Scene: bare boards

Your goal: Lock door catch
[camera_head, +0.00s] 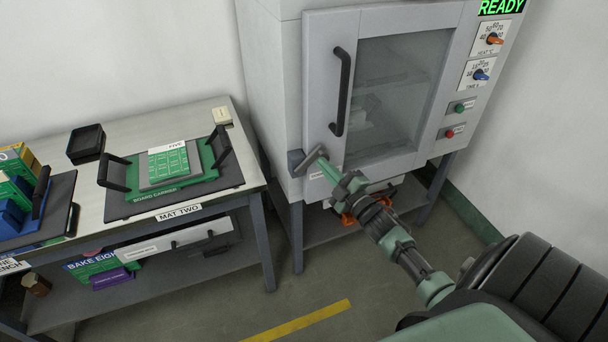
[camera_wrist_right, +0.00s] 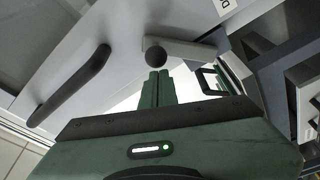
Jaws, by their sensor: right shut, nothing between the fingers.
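The oven cabinet's pale door (camera_head: 318,60) appears closed, with a dark vertical handle (camera_head: 341,92) at its left side and a glass window. The door catch (camera_head: 312,157) is at the door's lower left corner, a grey lever by a dark block on the cabinet edge. My right gripper (camera_head: 338,174) is shut and empty, its fingertips close to the catch. In the wrist view, the shut fingers (camera_wrist_right: 158,84) point at the catch's dark round knob (camera_wrist_right: 155,57), with the pale lever (camera_wrist_right: 185,50) beside it. I cannot tell whether they touch. My left gripper is out of view.
A bench (camera_head: 110,218) on the left holds a green board carrier (camera_head: 170,190) on a dark mat, and a black tray (camera_head: 86,143). The control panel (camera_head: 478,75) right of the door reads READY. Orange items sit under the oven. The floor ahead is clear.

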